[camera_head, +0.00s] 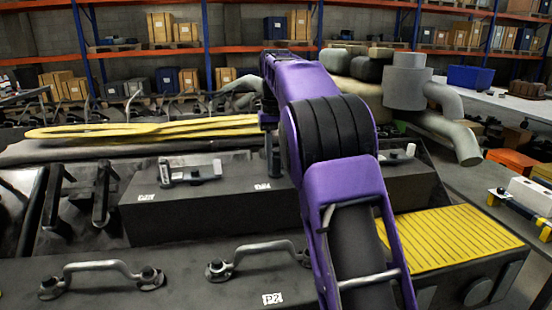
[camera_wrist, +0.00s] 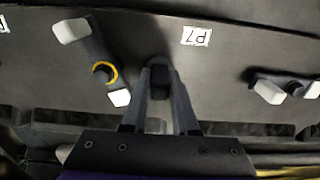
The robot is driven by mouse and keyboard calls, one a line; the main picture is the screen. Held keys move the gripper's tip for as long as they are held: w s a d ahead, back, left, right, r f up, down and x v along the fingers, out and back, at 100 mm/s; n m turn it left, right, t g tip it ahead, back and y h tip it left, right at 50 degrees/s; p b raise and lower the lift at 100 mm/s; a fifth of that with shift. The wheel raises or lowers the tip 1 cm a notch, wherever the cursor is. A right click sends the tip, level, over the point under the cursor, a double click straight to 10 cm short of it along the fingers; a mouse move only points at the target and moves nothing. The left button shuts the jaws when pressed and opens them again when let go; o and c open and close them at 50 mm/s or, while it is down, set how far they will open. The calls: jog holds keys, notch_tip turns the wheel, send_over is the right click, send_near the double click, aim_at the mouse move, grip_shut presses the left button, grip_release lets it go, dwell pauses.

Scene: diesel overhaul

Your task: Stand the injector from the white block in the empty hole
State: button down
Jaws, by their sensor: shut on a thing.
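My gripper (camera_wrist: 159,85) is shut on a dark part, which I take to be the injector (camera_wrist: 160,76). In the wrist view only its dark end shows between the fingertips, over the dark cover near the upside-down P7 label (camera_wrist: 196,36). I cannot tell whether it is in a hole or above one. In the head view the gripper (camera_head: 272,160) points down at the dark block, partly hidden by my purple arm. The white block (camera_head: 530,194) stands at the right edge. The empty hole cannot be made out.
A pale-ended clamp (camera_head: 190,172) lies left of the gripper; in the wrist view a yellow ring (camera_wrist: 104,73) shows on it. Another clamp (camera_wrist: 284,89) lies on the other side. Metal handles (camera_head: 100,270) stand in front. A yellow ribbed plate (camera_head: 450,238) is at right.

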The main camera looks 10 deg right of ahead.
jog(key=c, duration=0.6)
grip_release()
notch_tip(320, 180, up, 12)
jog(key=p, duration=0.6)
